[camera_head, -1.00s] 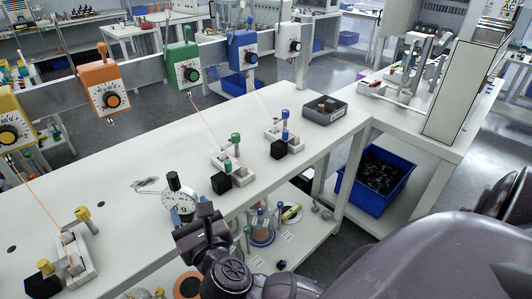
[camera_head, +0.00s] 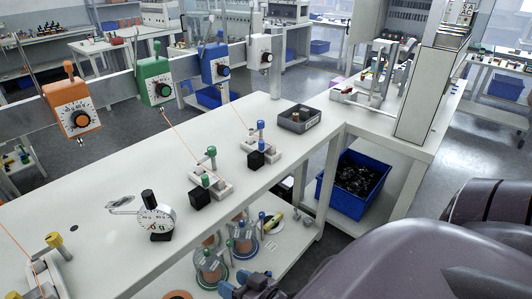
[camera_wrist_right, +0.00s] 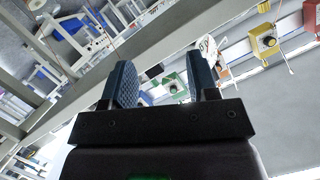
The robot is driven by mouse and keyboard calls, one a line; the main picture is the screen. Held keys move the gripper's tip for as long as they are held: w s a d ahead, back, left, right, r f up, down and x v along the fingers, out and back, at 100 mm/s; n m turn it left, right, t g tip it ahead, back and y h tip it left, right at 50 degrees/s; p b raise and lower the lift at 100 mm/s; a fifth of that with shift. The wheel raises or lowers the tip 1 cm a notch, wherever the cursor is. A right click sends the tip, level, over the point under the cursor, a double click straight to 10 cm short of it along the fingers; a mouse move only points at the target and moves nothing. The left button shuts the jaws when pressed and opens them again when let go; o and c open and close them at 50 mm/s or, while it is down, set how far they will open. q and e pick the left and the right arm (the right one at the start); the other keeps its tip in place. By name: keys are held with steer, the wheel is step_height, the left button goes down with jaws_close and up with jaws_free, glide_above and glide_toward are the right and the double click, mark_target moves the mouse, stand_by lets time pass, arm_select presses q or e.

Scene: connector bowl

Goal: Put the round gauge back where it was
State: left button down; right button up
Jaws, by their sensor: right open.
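The round gauge (camera_head: 157,222), a white dial with a black cap on top and a dark base, stands upright on the white bench near its front edge, beside a looped metal piece (camera_head: 122,205). My right gripper (camera_head: 232,284) shows only in part at the bottom of the head view, below and to the right of the gauge and apart from it. In the right wrist view its two blue ridged fingers (camera_wrist_right: 162,82) are spread with nothing between them. My left gripper is not in view.
Orange (camera_head: 74,108), green (camera_head: 154,82), blue (camera_head: 215,62) and white (camera_head: 258,52) dial units hang on a rail behind the bench. Small clamp fixtures (camera_head: 210,182) and a dark tray (camera_head: 299,118) stand on it. A blue bin (camera_head: 352,186) sits below at right.

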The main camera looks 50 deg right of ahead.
steer(key=s+d+f+n+g+h, duration=0.2)
steer(key=s+d+f+n+g, duration=0.1)
steer(key=s+d+f+n, duration=0.1)
step_height(320, 180, down, 2)
steer(key=shift+s+d+f+h, duration=0.2)
steer(key=shift+s+d+h, duration=0.1)
steer(key=shift+s+d, duration=0.25)
stand_by(1.5)
stand_by(0.5)
